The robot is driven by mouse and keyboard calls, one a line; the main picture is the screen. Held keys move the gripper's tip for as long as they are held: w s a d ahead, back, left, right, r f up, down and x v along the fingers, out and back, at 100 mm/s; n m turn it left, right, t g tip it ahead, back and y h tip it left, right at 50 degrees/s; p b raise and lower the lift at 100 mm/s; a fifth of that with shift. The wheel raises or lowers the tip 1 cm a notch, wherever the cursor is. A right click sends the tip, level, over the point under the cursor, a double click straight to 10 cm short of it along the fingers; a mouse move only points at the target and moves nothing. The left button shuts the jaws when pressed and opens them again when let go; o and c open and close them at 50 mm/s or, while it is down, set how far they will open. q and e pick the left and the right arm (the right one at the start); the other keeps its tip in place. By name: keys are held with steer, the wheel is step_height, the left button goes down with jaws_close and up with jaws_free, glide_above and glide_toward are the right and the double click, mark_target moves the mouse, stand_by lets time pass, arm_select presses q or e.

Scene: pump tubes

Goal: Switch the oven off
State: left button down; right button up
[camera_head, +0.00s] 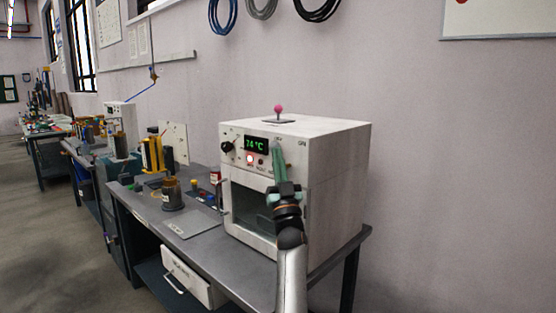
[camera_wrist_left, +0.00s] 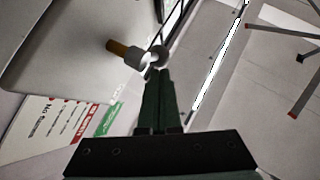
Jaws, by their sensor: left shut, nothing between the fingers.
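The white oven (camera_head: 345,185) stands on the bench. Its front panel has a black knob (camera_head: 227,147), a green display (camera_head: 256,144) reading about 74 °C and a lit red lamp (camera_head: 250,158). My left gripper (camera_head: 276,149) is raised in front of the panel's right part, its fingers pointing up and hiding some of it. In the left wrist view the fingers (camera_wrist_left: 158,75) are shut and empty. Their tips overlap a small metal part with a rounded end (camera_wrist_left: 146,59) and a brown tip; I cannot tell whether they touch. My right gripper is not in view.
A pink-knobbed lever (camera_head: 278,109) stands on the oven's top. The bench (camera_head: 190,226) to the left carries a brown-topped pot (camera_head: 173,193) and small parts. A drawer (camera_head: 187,275) hangs below it. The wall on the right is clear at bench height.

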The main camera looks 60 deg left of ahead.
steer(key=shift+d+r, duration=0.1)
arm_select(q)
steer(key=n+g+p, duration=0.1)
steer(key=p, duration=0.1)
steer(key=n+g+h+p, duration=0.1)
steer(key=p, duration=0.1)
steer(key=shift+s+a+r+g+p, duration=0.1)
steer(key=shift+a+r+g+p, duration=0.1)
steer(key=shift+r+g+p, duration=0.15)
steer(key=shift+a+f+n, duration=0.25)
steer(key=shift+n, duration=0.15)
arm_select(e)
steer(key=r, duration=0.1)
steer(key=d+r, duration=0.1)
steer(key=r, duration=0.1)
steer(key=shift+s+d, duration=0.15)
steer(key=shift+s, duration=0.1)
arm_select(q)
steer(key=shift+s+d, duration=0.1)
steer(key=shift+d, duration=0.05)
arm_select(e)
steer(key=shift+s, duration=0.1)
